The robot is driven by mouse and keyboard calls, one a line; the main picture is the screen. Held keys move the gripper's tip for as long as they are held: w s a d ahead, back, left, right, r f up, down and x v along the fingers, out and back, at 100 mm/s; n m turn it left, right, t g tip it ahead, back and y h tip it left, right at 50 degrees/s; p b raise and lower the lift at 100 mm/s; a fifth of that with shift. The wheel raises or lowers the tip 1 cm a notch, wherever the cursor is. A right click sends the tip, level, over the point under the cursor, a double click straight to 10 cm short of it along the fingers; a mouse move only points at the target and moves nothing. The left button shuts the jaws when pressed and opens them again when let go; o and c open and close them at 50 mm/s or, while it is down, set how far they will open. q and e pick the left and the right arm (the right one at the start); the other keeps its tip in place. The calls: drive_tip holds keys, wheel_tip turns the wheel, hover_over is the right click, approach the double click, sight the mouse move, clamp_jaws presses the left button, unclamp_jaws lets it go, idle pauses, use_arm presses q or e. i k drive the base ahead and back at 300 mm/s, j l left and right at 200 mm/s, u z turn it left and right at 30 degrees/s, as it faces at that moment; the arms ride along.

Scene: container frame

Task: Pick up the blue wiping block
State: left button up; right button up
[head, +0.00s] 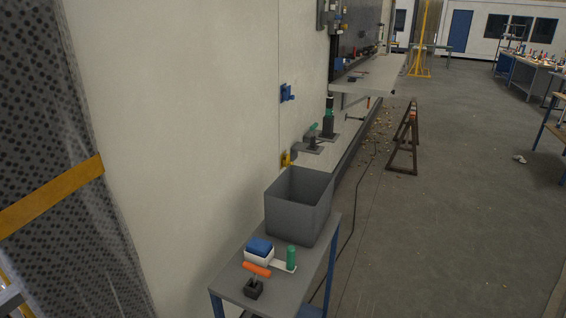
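A blue block (260,245) lies on top of a white block (259,257) on a small grey table (231,282) with blue legs, at the lower middle of the head view. It sits just in front of the open grey bin (291,222). A green cylinder (291,258) stands on a light plate to its right. A tool with an orange handle (257,269) and a dark base (254,289) stands in front of it. Neither of my grippers shows in this view.
A pale wall (190,130) runs close along the table's left, with a blue bracket (287,92) and a yellow bracket (286,160). A long bench (345,143) continues behind. A brown trestle (404,140) stands farther back. The floor (440,240) to the right is mostly clear.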

sight(260, 248)
drive_tip(key=i+z, duration=0.2)
drive_tip(key=z, duration=0.25)
drive_tip(key=i+z, duration=0.2)
drive_tip(key=z, duration=0.3)
